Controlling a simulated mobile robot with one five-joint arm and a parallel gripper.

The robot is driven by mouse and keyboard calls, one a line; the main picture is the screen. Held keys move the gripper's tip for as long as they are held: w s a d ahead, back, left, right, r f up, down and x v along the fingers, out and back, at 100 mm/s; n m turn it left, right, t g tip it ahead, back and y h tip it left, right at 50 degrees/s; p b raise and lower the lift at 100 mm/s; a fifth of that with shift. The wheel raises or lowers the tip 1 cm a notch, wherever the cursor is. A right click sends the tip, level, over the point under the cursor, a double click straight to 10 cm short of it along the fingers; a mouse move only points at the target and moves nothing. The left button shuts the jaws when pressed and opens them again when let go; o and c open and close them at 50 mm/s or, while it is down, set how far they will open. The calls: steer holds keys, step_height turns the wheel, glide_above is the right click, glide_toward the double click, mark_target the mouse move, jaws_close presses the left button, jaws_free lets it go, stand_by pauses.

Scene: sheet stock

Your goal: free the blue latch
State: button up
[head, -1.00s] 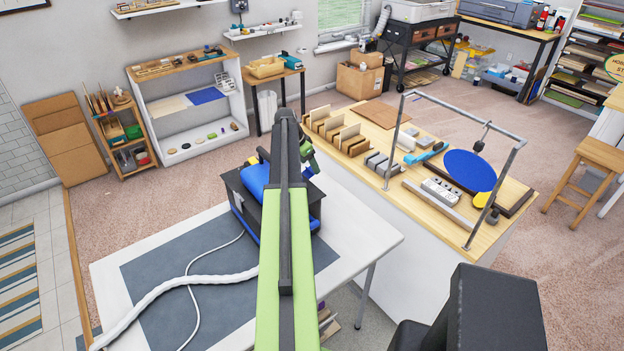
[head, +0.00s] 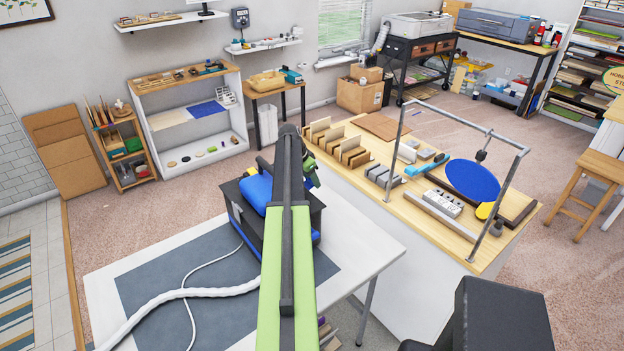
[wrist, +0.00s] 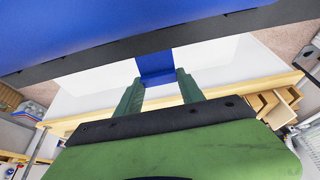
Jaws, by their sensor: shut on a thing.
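In the wrist view the blue latch (wrist: 155,62) is a small blue tab at the lower edge of a black and blue machine body (wrist: 165,44). My gripper (wrist: 161,78) has its two dark green fingers on either side of the tab and is shut on it. In the head view the machine (head: 243,214) is a dark box with a blue top, standing on a white table. My arm crosses in front of it and hides part of its right side. The latch and my fingertips cannot be made out in the head view.
The white table (head: 372,246) carries a grey mat (head: 150,285) and a white hose (head: 160,310). A wooden-topped bench (head: 415,212) to the right holds card racks, a metal frame and a hanging blue disc (head: 472,181). Carpet lies open behind the table.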

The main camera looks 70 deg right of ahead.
steer(key=shift+s+d+f+t+y, duration=0.25)
steer(key=shift+d+f+t+y, duration=0.15)
steer(key=shift+y, duration=0.2)
steer(key=shift+d+f+t+y, duration=0.2)
steer(key=shift+f+t+y, duration=0.25)
steer(key=shift+y, duration=0.15)
steer(key=shift+f+t+y, duration=0.25)
steer(key=shift+y, duration=0.15)
steer(key=shift+a+f+y+b, duration=0.1)
steer(key=shift+a+y+b, duration=0.05)
steer(key=shift+y+b, duration=0.15)
steer(key=o, duration=1.4)
steer(key=shift+c, duration=0.2)
steer(key=shift+r, duration=0.2)
step_height(320, 180, up, 17)
steer(key=p, duration=1.7)
steer(key=shift+s, duration=0.15)
